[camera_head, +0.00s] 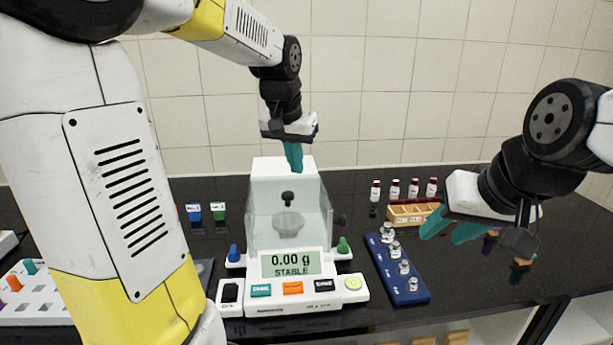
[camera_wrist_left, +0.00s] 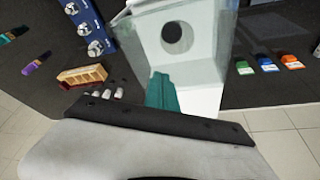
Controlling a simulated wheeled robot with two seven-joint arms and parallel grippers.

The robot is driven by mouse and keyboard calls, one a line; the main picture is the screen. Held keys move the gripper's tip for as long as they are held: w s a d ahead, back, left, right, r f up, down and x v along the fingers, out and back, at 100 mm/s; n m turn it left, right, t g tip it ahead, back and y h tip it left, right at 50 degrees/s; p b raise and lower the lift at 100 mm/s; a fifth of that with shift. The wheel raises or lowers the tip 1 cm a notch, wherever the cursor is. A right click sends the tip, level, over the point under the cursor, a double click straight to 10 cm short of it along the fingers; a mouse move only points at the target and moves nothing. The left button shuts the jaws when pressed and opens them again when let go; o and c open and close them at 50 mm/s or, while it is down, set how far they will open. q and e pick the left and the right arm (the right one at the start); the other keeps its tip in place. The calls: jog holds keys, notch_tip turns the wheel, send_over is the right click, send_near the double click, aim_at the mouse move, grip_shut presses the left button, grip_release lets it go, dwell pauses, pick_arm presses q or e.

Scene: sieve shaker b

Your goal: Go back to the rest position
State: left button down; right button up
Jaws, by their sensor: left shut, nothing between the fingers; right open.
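My left gripper (camera_head: 293,156) is in the upper middle of the head view, above the back of the balance (camera_head: 292,290). Its teal fingers are shut together with nothing between them; they also show in the left wrist view (camera_wrist_left: 161,92), in front of the balance's glass chamber (camera_wrist_left: 185,35). My right gripper (camera_head: 452,232) is at the right, open and empty, over the table to the right of the blue vial rack (camera_head: 398,270). The balance display reads 0.00 g STABLE, and a clear dish (camera_head: 289,222) shows inside the chamber.
Blue and green items (camera_head: 206,213) sit behind left. A white rack (camera_head: 35,295) with coloured pieces is at the left edge. A tiled wall (camera_head: 400,70) closes the back.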

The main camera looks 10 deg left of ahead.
pick_arm(q)
jog(key=v, duration=0.7)
jog(key=s+f+t, duration=0.1)
jog(key=s+f, duration=0.2)
jog(key=s, duration=0.5)
jog(key=s+f+n+t+h, duration=0.1)
jog(key=s+f, duration=0.3)
jog(key=s, duration=0.5)
jog(key=shift+s+f+n, duration=0.3)
jog(key=shift+f, duration=0.05)
